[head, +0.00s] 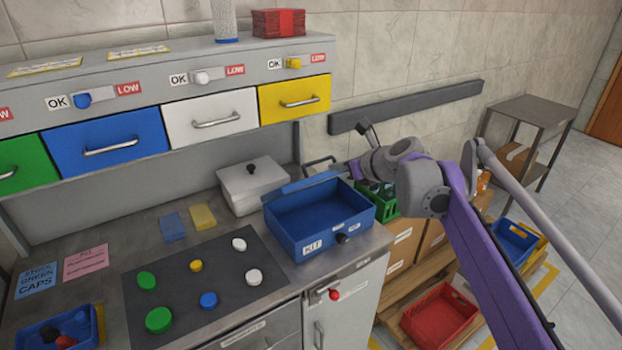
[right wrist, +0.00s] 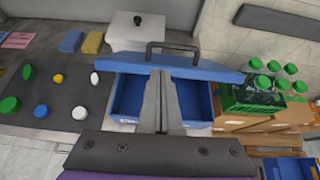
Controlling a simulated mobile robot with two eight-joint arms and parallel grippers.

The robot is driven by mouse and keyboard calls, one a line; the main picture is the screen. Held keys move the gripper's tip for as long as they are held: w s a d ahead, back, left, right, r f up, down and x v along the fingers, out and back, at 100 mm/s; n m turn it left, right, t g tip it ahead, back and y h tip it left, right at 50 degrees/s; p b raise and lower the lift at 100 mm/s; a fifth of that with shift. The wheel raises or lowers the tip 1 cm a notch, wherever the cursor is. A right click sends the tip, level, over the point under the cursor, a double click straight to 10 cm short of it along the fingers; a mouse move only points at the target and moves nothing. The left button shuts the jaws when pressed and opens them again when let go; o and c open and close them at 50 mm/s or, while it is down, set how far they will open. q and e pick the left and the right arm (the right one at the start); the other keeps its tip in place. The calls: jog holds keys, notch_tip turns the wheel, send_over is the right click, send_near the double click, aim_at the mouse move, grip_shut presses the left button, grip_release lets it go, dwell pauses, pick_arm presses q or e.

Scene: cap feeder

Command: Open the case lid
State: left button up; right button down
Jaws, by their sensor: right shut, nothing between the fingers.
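The blue case (head: 290,235), labelled KIT, stands on the counter's right end. Its interior is visible and looks empty. Its blue lid (head: 298,187) is raised at the back, seen nearly edge-on. In the right wrist view the lid (right wrist: 120,63) spans above the open case (right wrist: 208,124), with a dark handle on top. My right gripper (head: 345,170) is at the lid's right side. In the right wrist view its fingers (right wrist: 160,76) are together and empty, their tips at the lid's near edge; contact is unclear. My left gripper is not in view.
A white box (head: 240,195) with a black knob stands behind the case. A dark mat (head: 185,275) with several coloured caps lies to the left. A green crate of bottles (right wrist: 240,100) is right of the case. Drawers (head: 295,112) hang above the counter.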

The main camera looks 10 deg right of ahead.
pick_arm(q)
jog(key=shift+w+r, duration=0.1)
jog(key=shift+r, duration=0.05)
pick_arm(e)
jog(key=x, duration=1)
jog(key=shift+w+d, duration=0.1)
jog(key=shift+d, duration=0.1)
jog(key=shift+w+a+r+p, duration=0.1)
jog(key=shift+w+r+p, duration=0.1)
jog(key=shift+r+p, duration=0.15)
jog(key=shift+w+a+r+p, duration=0.2)
jog(key=shift+w+r+p, duration=0.15)
jog(key=shift+w+p, duration=0.15)
jog(key=shift+w+a+r+p, duration=0.2)
jog(key=shift+w+r+p, duration=0.2)
jog(key=shift+w, duration=0.15)
pick_arm(q)
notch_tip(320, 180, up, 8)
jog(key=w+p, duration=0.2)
jog(key=p, duration=0.2)
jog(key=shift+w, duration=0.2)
pick_arm(e)
jog(key=w+a+r, duration=0.2)
jog(key=w, duration=0.4)
jog(key=shift+w+a, duration=0.2)
jog(key=shift+w, duration=0.2)
jog(key=shift+r, duration=0.1)
